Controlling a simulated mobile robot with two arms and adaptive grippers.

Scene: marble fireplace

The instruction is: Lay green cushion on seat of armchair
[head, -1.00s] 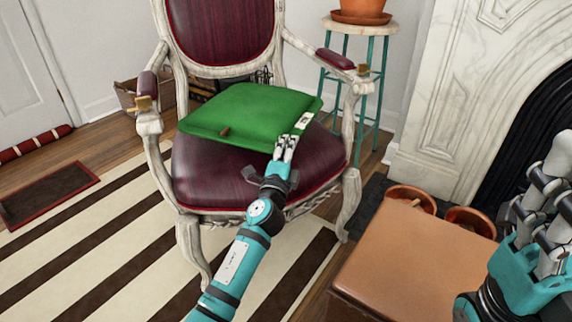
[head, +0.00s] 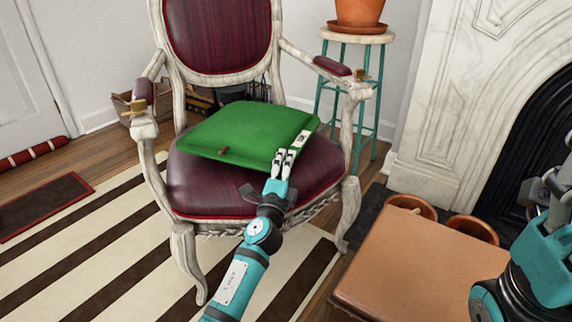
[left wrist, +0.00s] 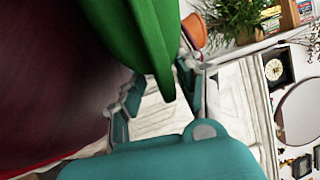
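The green cushion (head: 245,130) is above the dark red seat (head: 210,185) of the armchair, with a dark gap under its front edge; I cannot tell whether its back edge touches the seat. My left gripper (head: 285,160) is at the cushion's right front edge. In the left wrist view the cushion (left wrist: 150,40) reaches down between the fingers of my left gripper (left wrist: 158,92), which holds its edge. My right gripper (head: 545,195) is at the right edge of the head view, partly cut off, and its fingers are unclear.
The armrests (head: 143,95) stand on both sides of the seat. A teal-legged stool (head: 356,37) with a terracotta pot (head: 358,12) is behind right. A brown leather-topped block (head: 415,265) is at front right, near the marble fireplace (head: 450,110). A striped rug (head: 95,250) covers the floor.

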